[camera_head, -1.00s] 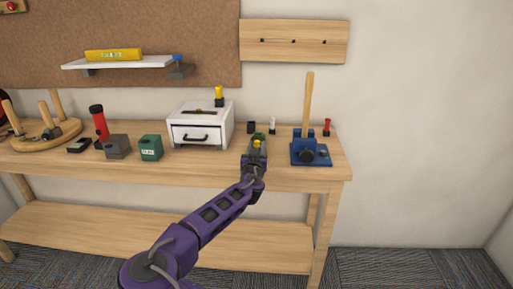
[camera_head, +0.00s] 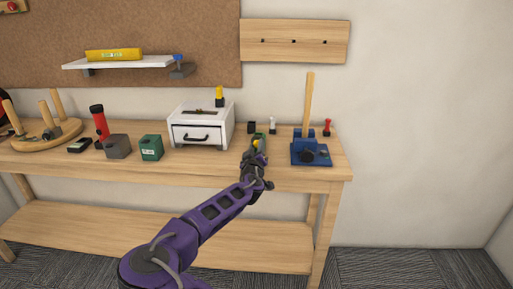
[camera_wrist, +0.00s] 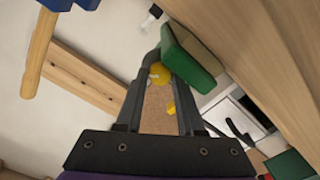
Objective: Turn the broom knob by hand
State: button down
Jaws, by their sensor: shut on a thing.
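My gripper (camera_head: 257,143) is at the bench's front edge, between the white drawer box and the blue stand. In the wrist view its fingers (camera_wrist: 160,80) close around a round yellow knob (camera_wrist: 159,73) beside a green block (camera_wrist: 190,57). The yellow knob (camera_head: 256,144) and green block (camera_head: 261,134) are partly hidden by the gripper in the head view. No thing is plainly a broom.
The white drawer box (camera_head: 200,128) stands left of my gripper. Small black (camera_head: 251,127), white (camera_head: 272,126) and red (camera_head: 327,128) pieces stand behind. A dark green box (camera_head: 151,148), grey block (camera_head: 117,146) and red torch (camera_head: 99,123) are farther left.

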jog(key=shift+f+n, duration=0.1)
jog(key=shift+n, duration=0.5)
jog(key=c, duration=0.5)
grip_release()
jog(key=shift+c, duration=0.2)
